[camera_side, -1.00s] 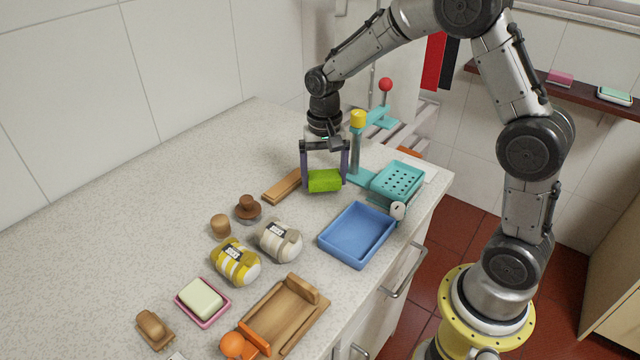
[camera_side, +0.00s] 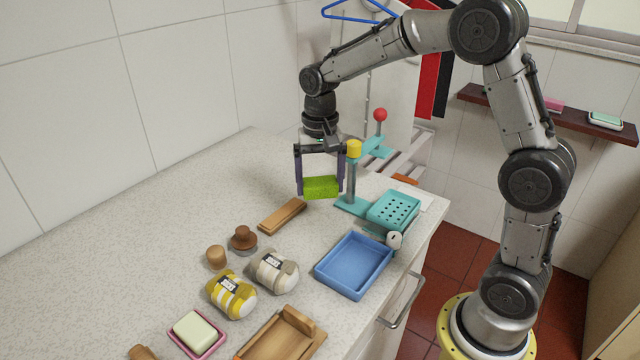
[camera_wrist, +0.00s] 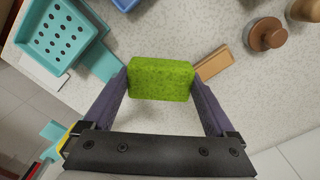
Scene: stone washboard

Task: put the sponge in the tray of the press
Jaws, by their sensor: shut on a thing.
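A green sponge (camera_side: 321,187) is held between the two fingers of my gripper (camera_side: 320,188), above the counter. It also shows in the wrist view (camera_wrist: 161,79), with a finger at each end. The teal press (camera_side: 352,180) stands just right of the sponge, with a yellow cap on its post and a red ball on its lever. Its teal tray (camera_side: 394,208), with dark holes in the floor, lies to the right of my gripper and looks empty. In the wrist view the tray (camera_wrist: 60,37) is at the upper left.
A blue tray (camera_side: 354,265) sits in front of the teal tray. A wooden block (camera_side: 282,216) lies left of the press. Two wrapped rolls (camera_side: 232,294), brown knobs (camera_side: 243,239) and a soap dish (camera_side: 197,333) stand further front left. The back left counter is clear.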

